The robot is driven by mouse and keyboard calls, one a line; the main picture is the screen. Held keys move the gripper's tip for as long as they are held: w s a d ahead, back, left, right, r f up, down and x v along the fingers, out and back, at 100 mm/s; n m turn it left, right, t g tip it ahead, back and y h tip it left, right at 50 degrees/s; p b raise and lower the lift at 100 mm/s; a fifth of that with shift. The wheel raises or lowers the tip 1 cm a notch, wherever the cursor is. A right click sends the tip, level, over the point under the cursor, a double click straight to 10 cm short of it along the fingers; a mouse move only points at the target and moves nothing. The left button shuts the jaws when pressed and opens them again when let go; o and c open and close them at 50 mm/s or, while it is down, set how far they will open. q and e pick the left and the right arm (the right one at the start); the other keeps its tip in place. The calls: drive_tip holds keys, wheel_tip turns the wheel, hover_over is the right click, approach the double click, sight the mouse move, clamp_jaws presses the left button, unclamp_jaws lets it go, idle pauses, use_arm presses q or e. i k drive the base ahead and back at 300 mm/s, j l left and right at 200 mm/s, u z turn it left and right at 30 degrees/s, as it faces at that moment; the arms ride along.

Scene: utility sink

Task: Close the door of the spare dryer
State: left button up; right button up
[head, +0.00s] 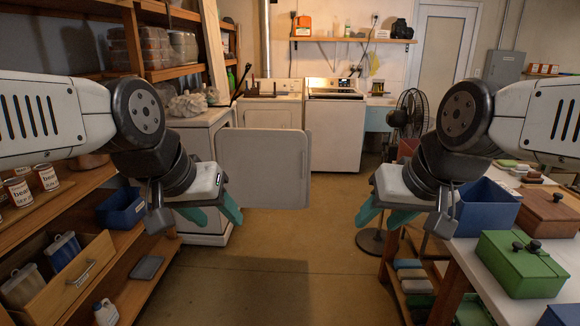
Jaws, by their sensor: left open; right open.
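The spare dryer (201,137) is a white appliance standing on the left side, beyond the shelves. Its door (264,170) is a pale grey-white panel that stands open, swung out to the right across the aisle. My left gripper (215,217) is open with teal fingers, in front of the dryer and to the left of the door in the picture. I cannot tell whether it touches the door. My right gripper (377,216) is open and empty, to the right of the door and apart from it. The dryer's opening is hidden.
Wooden shelves (105,258) with cans and bins line the left. A white-topped table (497,268) with a green box (525,263) stands at the right. A standing fan (411,112) is beyond my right gripper. White machines (335,128) stand at the back. The floor between is clear.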

sight(266, 168)
drive_tip(key=i+l+u, duration=0.15)
drive_tip(key=i, duration=0.25)
drive_tip(key=i+l+u, duration=0.15)
drive_tip(key=i, duration=0.2)
drive_tip(key=i+l+u, duration=0.15)
drive_tip(key=i, duration=0.25)
drive_tip(key=i+j, duration=0.5)
drive_tip(key=i, duration=0.2)
drive_tip(key=i+j, duration=0.55)
drive_tip(key=i, duration=0.15)
drive_tip(key=l+z, duration=0.05)
